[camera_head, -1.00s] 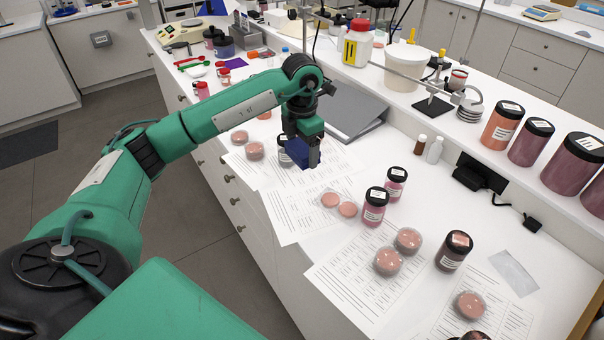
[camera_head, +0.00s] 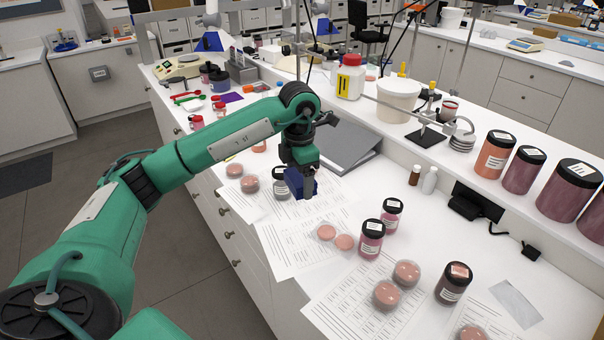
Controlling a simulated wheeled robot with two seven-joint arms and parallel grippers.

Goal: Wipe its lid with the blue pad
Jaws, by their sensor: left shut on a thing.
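My left gripper (camera_head: 308,193) points down over the papers on the bench, shut on the blue pad (camera_head: 298,181). Directly behind and left of the pad stands a jar with a dark lid and white label (camera_head: 280,187). The gripper and pad hide part of this jar, and I cannot tell whether the pad touches its lid. Other dark-lidded jars stand to the right: a pink one (camera_head: 371,240), a smaller pink one (camera_head: 391,216) and a dark red one (camera_head: 453,284) with a pinkish patch on its lid. My right gripper is not in view.
Printed sheets (camera_head: 285,245) and small round pink pots (camera_head: 387,294) lie around the jars. A grey binder (camera_head: 345,147) lies behind the gripper. A raised shelf with large jars (camera_head: 497,156) and a white bucket (camera_head: 398,98) runs along the back.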

